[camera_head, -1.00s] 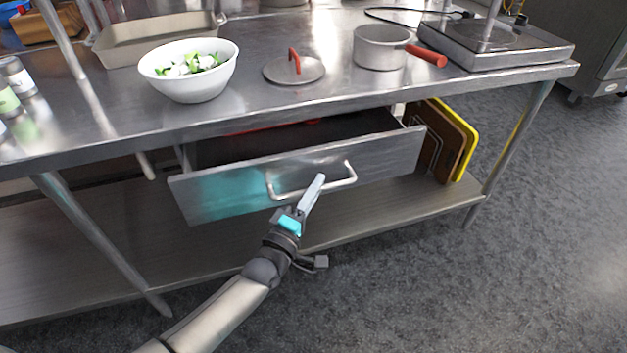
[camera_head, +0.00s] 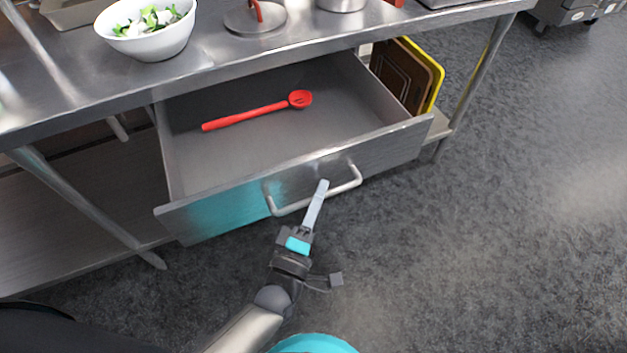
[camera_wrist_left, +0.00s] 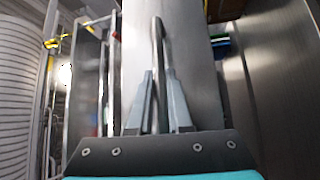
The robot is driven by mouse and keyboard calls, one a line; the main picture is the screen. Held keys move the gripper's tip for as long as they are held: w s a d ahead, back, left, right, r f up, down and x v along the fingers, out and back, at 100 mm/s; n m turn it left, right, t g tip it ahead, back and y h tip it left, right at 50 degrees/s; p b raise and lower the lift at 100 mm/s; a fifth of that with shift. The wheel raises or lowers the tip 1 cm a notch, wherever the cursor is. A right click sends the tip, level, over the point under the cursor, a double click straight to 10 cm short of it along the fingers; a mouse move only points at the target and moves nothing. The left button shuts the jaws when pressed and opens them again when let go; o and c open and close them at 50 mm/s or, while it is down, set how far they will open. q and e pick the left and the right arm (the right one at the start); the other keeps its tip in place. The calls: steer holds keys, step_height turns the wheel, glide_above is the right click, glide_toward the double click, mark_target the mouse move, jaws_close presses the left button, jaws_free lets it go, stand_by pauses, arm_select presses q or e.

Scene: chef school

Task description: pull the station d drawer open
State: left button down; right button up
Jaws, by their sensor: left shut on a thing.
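The steel drawer (camera_head: 220,205) stands pulled well out from under the table, and its inside shows. A red slotted spoon (camera_head: 262,110) lies on the drawer floor. The bar handle (camera_head: 346,187) runs across the drawer front. My left gripper (camera_head: 321,188) is at the handle, its fingers reaching up to the bar from the front. In the left wrist view the handle bar (camera_wrist_left: 157,60) passes between the two fingers (camera_wrist_left: 160,95), which are shut on it. My right gripper is not in view.
On the steel table (camera_head: 215,65) stand a white bowl of salad (camera_head: 150,40) and a lid with a red handle (camera_head: 255,20). Cutting boards (camera_head: 405,75) stand on the lower shelf, right of the drawer.

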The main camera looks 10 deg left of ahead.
arm_select(q)
steer(key=shift+s, duration=0.15)
steer(key=c, duration=0.8)
jaws_free()
steer(key=shift+c, duration=0.2)
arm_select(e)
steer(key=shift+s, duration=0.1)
arm_select(q)
steer(key=v, duration=1.5)
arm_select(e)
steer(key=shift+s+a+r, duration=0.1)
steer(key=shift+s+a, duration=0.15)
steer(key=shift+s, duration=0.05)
arm_select(q)
steer(key=shift+s, duration=0.1)
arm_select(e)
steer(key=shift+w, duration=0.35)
